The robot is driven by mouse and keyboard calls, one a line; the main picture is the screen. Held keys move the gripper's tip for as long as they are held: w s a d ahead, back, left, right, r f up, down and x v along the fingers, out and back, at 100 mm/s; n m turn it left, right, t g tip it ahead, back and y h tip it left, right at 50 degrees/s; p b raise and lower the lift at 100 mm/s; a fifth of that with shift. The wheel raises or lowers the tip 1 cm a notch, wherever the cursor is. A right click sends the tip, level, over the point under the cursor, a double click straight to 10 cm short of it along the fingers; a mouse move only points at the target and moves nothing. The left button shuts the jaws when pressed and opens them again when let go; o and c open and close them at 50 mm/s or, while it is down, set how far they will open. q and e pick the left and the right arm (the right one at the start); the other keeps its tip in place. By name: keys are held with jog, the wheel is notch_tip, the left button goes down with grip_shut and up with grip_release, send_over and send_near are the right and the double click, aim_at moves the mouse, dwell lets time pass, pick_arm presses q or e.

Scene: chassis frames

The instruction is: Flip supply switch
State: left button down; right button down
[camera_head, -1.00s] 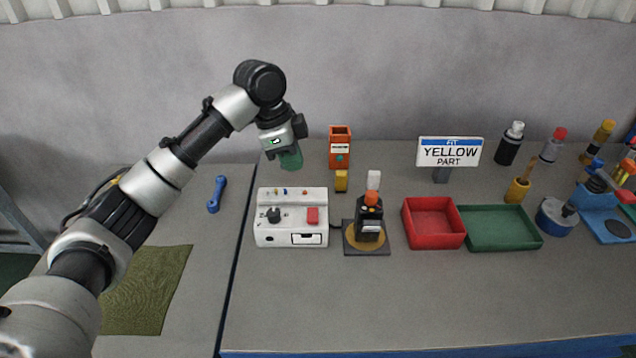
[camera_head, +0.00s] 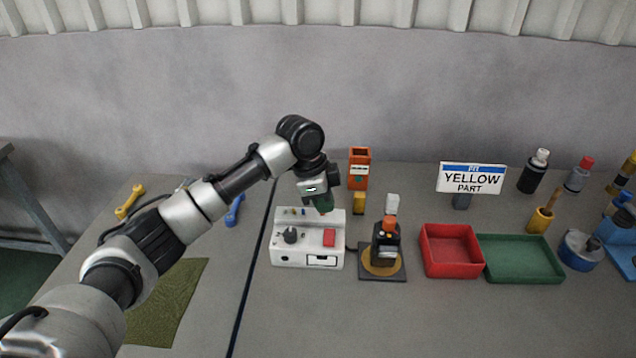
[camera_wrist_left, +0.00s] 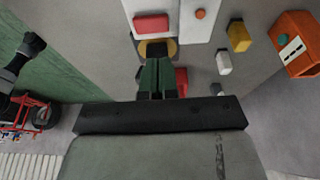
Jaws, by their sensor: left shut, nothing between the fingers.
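The white supply box (camera_head: 300,257) stands on the bench, with a black knob (camera_head: 290,235) and a red rectangular switch (camera_head: 329,237) on its top. Small coloured parts sit on its raised back. My left gripper (camera_head: 323,208) is shut and empty. Its green fingers point down over the back right of the box in the head view, apparently above it; contact cannot be told. The left wrist view shows the closed fingers (camera_wrist_left: 158,76), the red switch (camera_wrist_left: 151,23) and a small round red button (camera_wrist_left: 200,14) on the white box. My right gripper is out of view.
A black device with an orange top (camera_head: 386,240) stands right of the box. An orange bin (camera_head: 358,170), yellow block (camera_head: 359,203) and white block (camera_head: 392,204) are behind. Red (camera_head: 451,271) and green (camera_head: 523,279) trays lie further right. The bench front is clear.

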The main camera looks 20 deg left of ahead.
aim_at(329, 232)
pick_arm(q)
jog(key=x, duration=0.3)
jog(key=p+x, duration=0.1)
jog(key=x, duration=0.1)
jog(key=shift+a+f, duration=0.3)
jog(key=shift+f, duration=0.5)
jog(key=shift+f+p, duration=0.15)
jog(key=shift+p, duration=0.15)
jog(key=shift+f, duration=0.15)
